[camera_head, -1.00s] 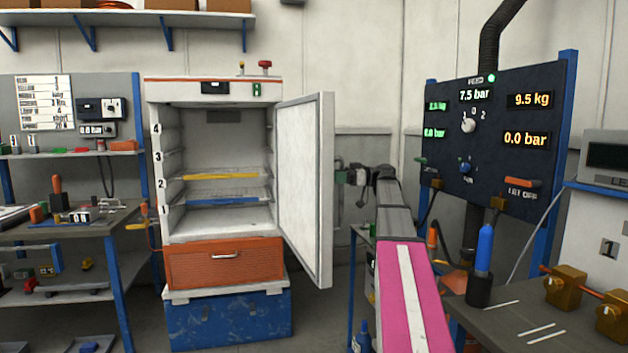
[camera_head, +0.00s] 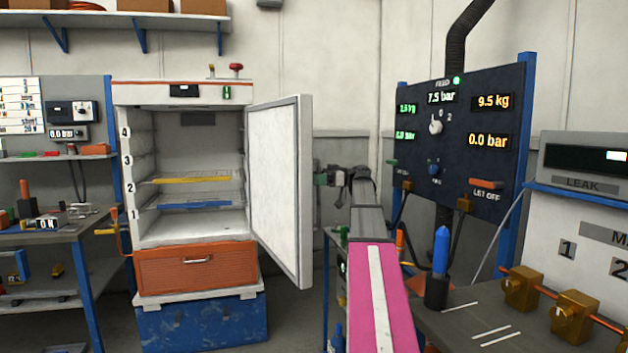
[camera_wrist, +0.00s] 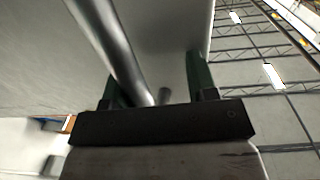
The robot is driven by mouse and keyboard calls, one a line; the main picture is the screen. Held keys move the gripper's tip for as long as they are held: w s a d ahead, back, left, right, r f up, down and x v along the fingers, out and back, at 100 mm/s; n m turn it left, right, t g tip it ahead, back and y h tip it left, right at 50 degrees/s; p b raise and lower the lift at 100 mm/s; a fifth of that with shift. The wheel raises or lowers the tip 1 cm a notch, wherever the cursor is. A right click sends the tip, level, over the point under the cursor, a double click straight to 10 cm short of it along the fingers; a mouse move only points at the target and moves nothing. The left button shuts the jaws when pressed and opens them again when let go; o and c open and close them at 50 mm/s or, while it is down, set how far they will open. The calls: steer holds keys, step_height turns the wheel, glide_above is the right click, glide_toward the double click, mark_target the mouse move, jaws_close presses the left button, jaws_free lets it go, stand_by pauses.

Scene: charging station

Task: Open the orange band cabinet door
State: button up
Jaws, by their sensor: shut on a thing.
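The cabinet (camera_head: 168,92) with the orange band along its top stands left of centre in the head view. Its white door (camera_head: 275,185) is swung wide open to the right, showing the inner face. My gripper (camera_head: 320,179) is at the outer side of the door, near its free edge, partly hidden by the door. In the wrist view, a grey metal bar handle (camera_wrist: 108,45) runs between the green fingers of my gripper (camera_wrist: 158,92), which is shut on it.
Inside are a yellow-edged shelf (camera_head: 192,180) and a blue-edged shelf (camera_head: 195,205). An orange drawer (camera_head: 195,272) and a blue chest (camera_head: 200,320) are below. A gauge panel (camera_head: 470,155) and a bench with a blue bottle (camera_head: 441,250) stand right of my arm. A workbench (camera_head: 60,228) is at left.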

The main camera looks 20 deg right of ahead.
steer(key=shift+s, duration=0.25)
